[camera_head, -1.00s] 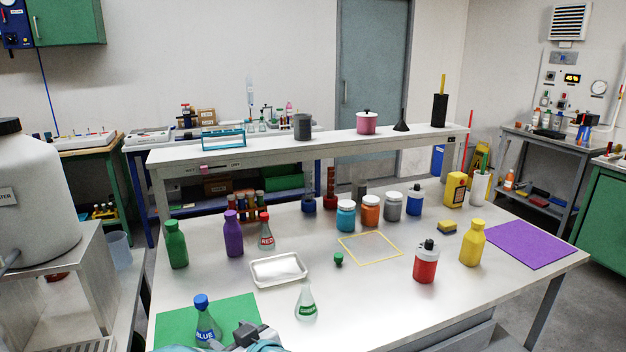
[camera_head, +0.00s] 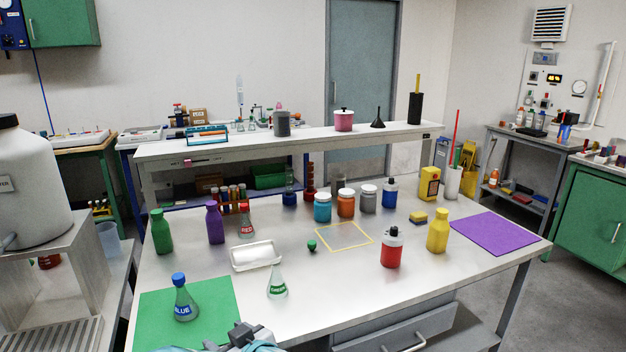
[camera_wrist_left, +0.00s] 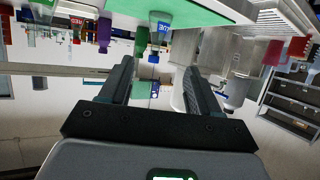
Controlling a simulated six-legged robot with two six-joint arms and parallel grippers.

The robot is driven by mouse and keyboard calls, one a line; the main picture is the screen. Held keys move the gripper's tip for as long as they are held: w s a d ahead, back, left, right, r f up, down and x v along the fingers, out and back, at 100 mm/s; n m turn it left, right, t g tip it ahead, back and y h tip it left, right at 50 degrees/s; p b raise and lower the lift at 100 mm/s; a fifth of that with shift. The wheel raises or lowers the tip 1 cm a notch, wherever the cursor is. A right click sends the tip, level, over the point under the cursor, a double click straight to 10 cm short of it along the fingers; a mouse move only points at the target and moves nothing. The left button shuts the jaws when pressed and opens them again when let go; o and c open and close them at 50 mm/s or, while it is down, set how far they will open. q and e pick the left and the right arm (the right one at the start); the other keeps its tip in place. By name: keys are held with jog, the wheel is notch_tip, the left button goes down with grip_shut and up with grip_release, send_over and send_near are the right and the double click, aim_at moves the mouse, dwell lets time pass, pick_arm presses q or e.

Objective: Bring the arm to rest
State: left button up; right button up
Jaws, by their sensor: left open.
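My left gripper (camera_head: 240,338) shows at the bottom edge of the head view, low by the front edge of the bench. In the left wrist view its two dark fingers (camera_wrist_left: 160,85) stand apart with nothing between them. The blue-labelled flask (camera_head: 185,302) stands upright on the green mat (camera_head: 222,292), ahead of the gripper and apart from it. The flask also shows in the left wrist view (camera_wrist_left: 160,28), where the picture is upside down. My right gripper is not in either view.
The bench (camera_head: 330,285) holds a white tray (camera_head: 236,262), a green-labelled flask (camera_head: 277,283), a red bottle (camera_head: 391,250), a yellow bottle (camera_head: 437,232) and several jars. A purple mat (camera_head: 495,234) lies at the right. The bench's front middle is clear.

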pick_arm(q)
jog(key=s+f+m+g+h+p, duration=0.1)
jog(key=s+f+m+h+p, duration=0.2)
jog(key=f, duration=0.6)
jog(key=s+f+m+h, duration=0.2)
jog(key=f+h, duration=0.3)
jog(key=f, duration=0.5)
jog(key=s+d+f+g+h, duration=0.1)
jog(key=s+f+g, duration=0.1)
jog(key=s, duration=0.5)
jog(key=s+d+f+m+g+h+p, duration=0.1)
jog(key=s+d+f+g+h, duration=0.1)
jog(key=s, duration=0.6)
jog(key=s+d+f+g+h+p, duration=0.1)
jog(key=s+f+g+h, duration=0.1)
jog(key=s+f+g, duration=0.2)
jog(key=s, duration=0.3)
jog(key=shift+s+d+m, duration=0.25)
jog(key=shift+s+m, duration=0.1)
jog(key=shift+m, duration=0.05)
